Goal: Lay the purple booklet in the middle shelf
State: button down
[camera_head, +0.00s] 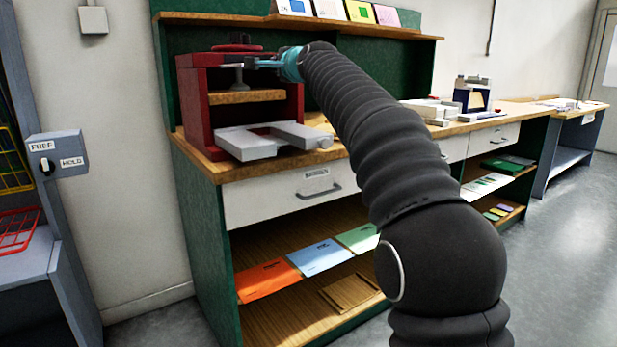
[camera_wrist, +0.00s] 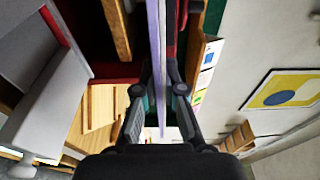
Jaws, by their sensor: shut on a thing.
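My gripper (camera_head: 268,62) is at the top right of the red press-like frame (camera_head: 190,105) on the bench, with teal parts showing at its end. In the wrist view, which is turned on its side, my gripper (camera_wrist: 159,95) is shut on a thin pale purple sheet, the purple booklet (camera_wrist: 155,45), seen edge-on between the two fingers. The booklet cannot be clearly made out in the head view. The bench has an open shelf (camera_head: 265,322) under its drawer, and shelves at its right end (camera_head: 508,215). Which one is the middle shelf I cannot tell.
Orange (camera_head: 268,280), blue (camera_head: 320,257) and green (camera_head: 360,238) booklets lie under the drawer (camera_head: 290,197). A grey U-shaped plate (camera_head: 240,145) sits at the red frame's foot. A wooden ledge (camera_head: 215,18) runs above. Grey floor (camera_head: 570,240) is clear at right.

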jog(key=shift+r, duration=0.35)
notch_tip(320, 180, down, 19)
jog(key=b, duration=1.1)
jog(key=b+v, duration=0.3)
jog(key=v, duration=1)
jog(key=shift+s+r, duration=0.15)
jog(key=shift+r, duration=0.25)
jog(key=shift+a, duration=0.1)
